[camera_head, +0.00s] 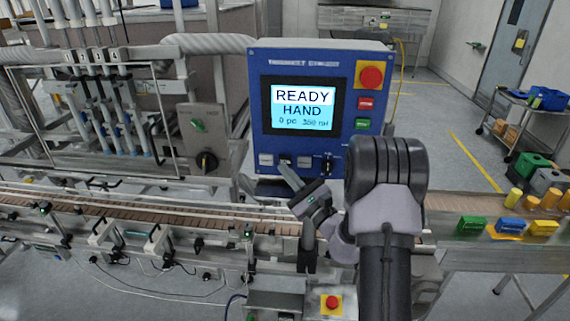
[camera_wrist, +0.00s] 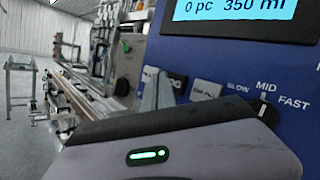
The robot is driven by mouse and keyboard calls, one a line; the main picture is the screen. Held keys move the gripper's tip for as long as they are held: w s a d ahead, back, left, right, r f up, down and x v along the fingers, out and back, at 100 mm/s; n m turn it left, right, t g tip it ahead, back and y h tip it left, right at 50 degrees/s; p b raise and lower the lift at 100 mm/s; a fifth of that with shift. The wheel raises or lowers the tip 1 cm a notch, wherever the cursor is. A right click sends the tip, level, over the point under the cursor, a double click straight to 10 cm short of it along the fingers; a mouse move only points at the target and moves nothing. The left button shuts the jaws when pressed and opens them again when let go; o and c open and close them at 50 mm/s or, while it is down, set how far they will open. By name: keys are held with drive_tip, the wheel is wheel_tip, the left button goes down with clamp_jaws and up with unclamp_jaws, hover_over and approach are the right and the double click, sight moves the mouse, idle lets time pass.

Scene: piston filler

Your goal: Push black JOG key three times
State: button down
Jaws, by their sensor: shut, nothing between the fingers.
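The black JOG key (camera_head: 285,158) appears as a small dark key in the row below the screen on the blue control panel (camera_head: 262,120), between two light keys. My gripper (camera_head: 287,169) is shut and empty, its fingertips at the lower edge of this dark key. In the wrist view the grey fingertips (camera_wrist: 160,88) stand in front of the key row, with a dark key (camera_wrist: 179,80) partly behind them. I cannot tell whether they touch it. The screen (camera_head: 303,107) reads READY, HAND, 0 pc, 350 ml.
A speed knob (camera_head: 327,164) marked SLOW, MID, FAST sits right of the keys. A red emergency button (camera_head: 371,77), a red key (camera_head: 366,104) and a green key (camera_head: 363,125) line the panel's right side. A conveyor (camera_head: 140,211) runs below the panel.

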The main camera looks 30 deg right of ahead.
drive_tip(key=shift+s+a+f+b, duration=0.1)
drive_tip(key=shift+s+a+b, duration=0.1)
drive_tip(key=shift+s+b, duration=0.15)
drive_tip(key=shift+s+a+b, duration=0.6)
drive_tip(key=shift+s, duration=0.3)
drive_tip(key=shift+s+a+b, duration=0.55)
drive_tip(key=shift+s+a, duration=0.05)
drive_tip(key=shift+s, duration=0.25)
